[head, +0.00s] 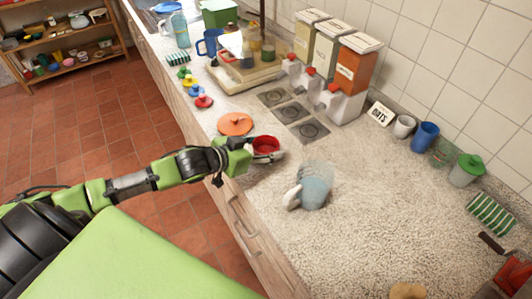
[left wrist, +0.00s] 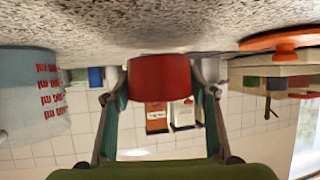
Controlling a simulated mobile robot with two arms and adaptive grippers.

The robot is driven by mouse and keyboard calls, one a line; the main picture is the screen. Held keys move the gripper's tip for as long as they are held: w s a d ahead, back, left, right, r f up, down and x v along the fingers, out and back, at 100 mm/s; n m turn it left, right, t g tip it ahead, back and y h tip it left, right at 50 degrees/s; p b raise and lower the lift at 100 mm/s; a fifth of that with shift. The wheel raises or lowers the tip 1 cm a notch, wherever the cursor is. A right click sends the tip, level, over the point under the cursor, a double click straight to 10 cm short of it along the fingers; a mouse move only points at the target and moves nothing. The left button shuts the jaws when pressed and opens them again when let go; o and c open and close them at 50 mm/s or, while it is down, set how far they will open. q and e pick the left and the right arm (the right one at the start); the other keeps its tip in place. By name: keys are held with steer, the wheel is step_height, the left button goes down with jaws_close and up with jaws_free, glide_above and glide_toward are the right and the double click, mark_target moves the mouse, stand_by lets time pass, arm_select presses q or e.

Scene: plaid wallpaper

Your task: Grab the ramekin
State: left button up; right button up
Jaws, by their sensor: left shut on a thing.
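The red ramekin (head: 266,145) is on the speckled counter near its front edge, in the middle of the head view. My left gripper (head: 262,153) reaches in from the left, with its fingers around the ramekin. In the left wrist view, which appears upside down, the ramekin (left wrist: 160,78) sits between the two fingertips (left wrist: 160,84), one on each side of it. The left gripper is shut on it. I cannot tell whether the ramekin is touching the counter or slightly lifted. My right gripper is not in view.
A bluish measuring jug (head: 314,184) stands close to the right of the ramekin. An orange lid (head: 235,124) lies just behind it. Dispensers (head: 344,68) stand along the tiled wall, with cups (head: 424,137) farther right. The counter's right front part is mostly clear.

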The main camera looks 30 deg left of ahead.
arm_select(q)
steer(key=s+a+r+p, duration=0.5)
steer(key=s+a+r, duration=0.3)
steer(key=s+r, duration=0.2)
steer(key=shift+s+a+r, duration=0.3)
steer(key=shift+s+a, duration=0.05)
steer(key=shift+s, duration=0.1)
